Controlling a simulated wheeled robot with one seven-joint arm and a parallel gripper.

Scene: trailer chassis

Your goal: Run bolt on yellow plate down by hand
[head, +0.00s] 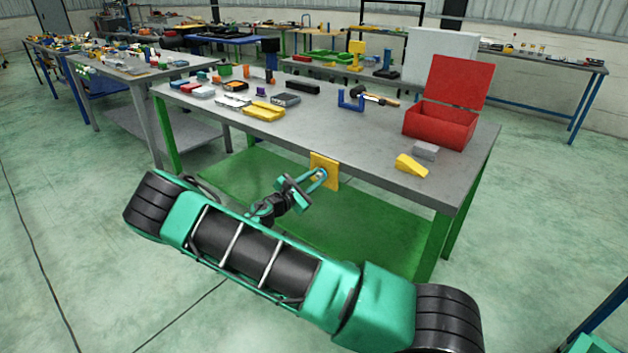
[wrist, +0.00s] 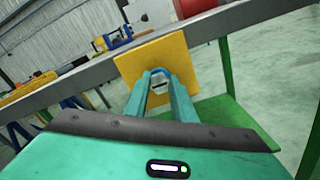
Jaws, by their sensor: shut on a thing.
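The yellow plate (head: 325,171) is fixed upright on the front edge of the workbench. In the wrist view the yellow plate (wrist: 177,59) is tilted and fills the upper middle. My gripper (head: 319,177) reaches the plate's face, and its two teal fingers also show in the wrist view (wrist: 160,84). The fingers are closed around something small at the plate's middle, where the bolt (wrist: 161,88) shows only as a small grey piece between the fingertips. The bolt's threads, and how far it sits in the plate, are hidden.
The grey workbench (head: 390,153) has green legs and a green lower shelf (head: 330,232). On top are an open red box (head: 440,125), a yellow wedge (head: 411,167), a blue bracket (head: 350,98) and yellow trays (head: 264,111).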

